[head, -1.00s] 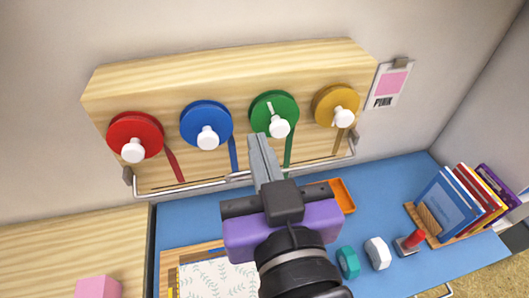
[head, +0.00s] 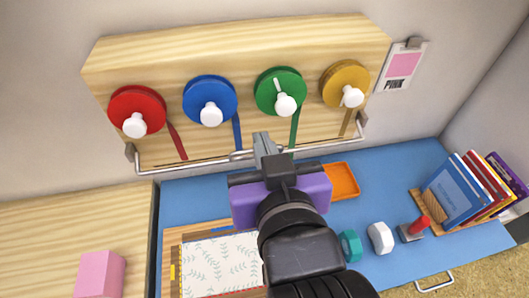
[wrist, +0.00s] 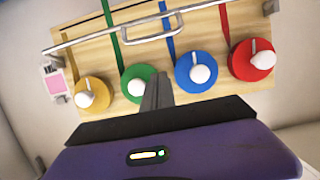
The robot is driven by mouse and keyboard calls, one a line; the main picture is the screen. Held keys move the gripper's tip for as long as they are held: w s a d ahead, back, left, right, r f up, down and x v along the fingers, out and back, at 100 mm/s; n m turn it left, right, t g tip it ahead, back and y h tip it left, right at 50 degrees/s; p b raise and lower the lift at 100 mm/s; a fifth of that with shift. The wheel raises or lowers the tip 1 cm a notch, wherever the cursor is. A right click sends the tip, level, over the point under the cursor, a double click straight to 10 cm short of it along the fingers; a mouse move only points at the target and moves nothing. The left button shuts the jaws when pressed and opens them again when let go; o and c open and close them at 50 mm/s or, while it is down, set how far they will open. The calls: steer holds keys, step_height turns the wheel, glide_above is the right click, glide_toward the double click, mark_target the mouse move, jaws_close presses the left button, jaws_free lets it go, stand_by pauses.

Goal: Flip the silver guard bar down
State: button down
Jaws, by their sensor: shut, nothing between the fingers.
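The silver guard bar (head: 200,162) runs along the lower edge of the wooden board (head: 240,50), below the round knobs and in front of the hanging ribbons. Its ends meet brackets at the board's lower corners. It also shows in the upside-down wrist view (wrist: 85,40), with a small loop handle (wrist: 153,37) at its middle. My gripper (head: 262,141) is shut and empty. In the head view its fingers cross the bar just right of the handle and hide part of it. I cannot tell whether they touch. In the wrist view the fingertips (wrist: 156,78) lie between the green and blue reels.
Red (head: 137,97), blue (head: 209,92), green (head: 270,82) and yellow (head: 336,76) reels with white knobs are on the board. Below is a blue desk (head: 400,190) with an orange tray (head: 343,181), a stamp and books (head: 455,190). Open air lies before the board.

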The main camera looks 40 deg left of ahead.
steer(key=p+x, duration=0.1)
steer(key=x, duration=0.6)
steer(key=shift+s+d+f, duration=0.25)
steer(key=shift+f, duration=0.2)
steer(key=shift+s+d+f, duration=0.2)
steer(key=shift+d+f, duration=0.05)
steer(key=shift+f, duration=0.25)
steer(key=shift+s+d+f, duration=0.4)
steer(key=shift+f, duration=0.3)
steer(key=shift+f, duration=0.1)
